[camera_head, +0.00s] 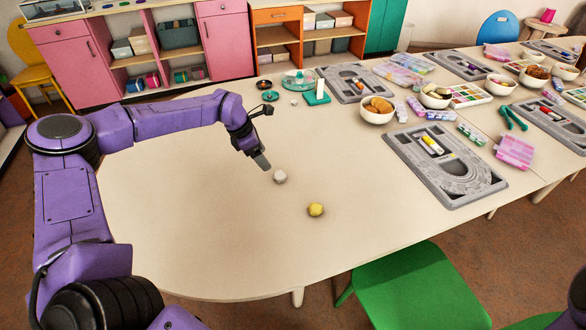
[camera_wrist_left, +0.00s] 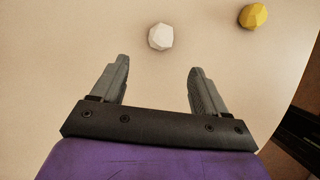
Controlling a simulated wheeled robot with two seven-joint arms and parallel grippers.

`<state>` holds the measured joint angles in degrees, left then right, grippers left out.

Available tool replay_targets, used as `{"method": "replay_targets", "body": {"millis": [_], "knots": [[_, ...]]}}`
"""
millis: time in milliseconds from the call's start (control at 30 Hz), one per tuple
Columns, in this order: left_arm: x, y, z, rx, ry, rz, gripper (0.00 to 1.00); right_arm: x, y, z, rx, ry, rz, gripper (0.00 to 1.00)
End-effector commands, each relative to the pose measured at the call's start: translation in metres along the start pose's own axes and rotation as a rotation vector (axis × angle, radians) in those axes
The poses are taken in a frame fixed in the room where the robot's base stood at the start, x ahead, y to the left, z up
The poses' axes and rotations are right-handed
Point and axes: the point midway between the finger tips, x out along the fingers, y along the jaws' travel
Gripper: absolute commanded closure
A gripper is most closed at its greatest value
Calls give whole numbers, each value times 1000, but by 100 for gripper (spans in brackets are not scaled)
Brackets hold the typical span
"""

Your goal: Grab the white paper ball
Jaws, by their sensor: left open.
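The white paper ball (camera_head: 280,176) is a small faceted ball on the pale table, near the table's left part. My left gripper (camera_head: 264,163) is just to the left of it in the head view, pointing down toward the table. In the left wrist view the white paper ball (camera_wrist_left: 161,37) lies beyond the fingertips, roughly in line with the gap between them. The left gripper (camera_wrist_left: 159,72) is open and empty there. My right gripper is not in view.
A yellow ball (camera_head: 316,210) lies to the right and nearer, also in the wrist view (camera_wrist_left: 253,16). A grey bead board (camera_head: 478,190), a bowl (camera_head: 377,116) and a teal holder (camera_head: 316,98) stand farther off. A green chair (camera_head: 415,290) is at the front edge. The table around the balls is clear.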

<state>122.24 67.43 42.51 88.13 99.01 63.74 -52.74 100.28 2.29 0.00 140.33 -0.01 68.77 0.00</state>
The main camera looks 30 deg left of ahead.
Motion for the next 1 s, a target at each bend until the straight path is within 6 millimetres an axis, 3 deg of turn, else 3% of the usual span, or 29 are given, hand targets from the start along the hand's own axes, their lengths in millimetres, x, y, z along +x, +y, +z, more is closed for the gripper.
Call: {"method": "replay_targets", "body": {"millis": [600, 900, 933, 1000], "knots": [[97, 0, 6, 7, 4, -5, 26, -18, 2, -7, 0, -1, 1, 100], [108, 2, 4, 4, 0, -1, 26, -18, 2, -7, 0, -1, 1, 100], [107, 2, 4, 4, 0, -1, 32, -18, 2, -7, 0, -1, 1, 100], [107, 2, 4, 4, 0, -1, 55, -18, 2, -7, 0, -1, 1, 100]]}}
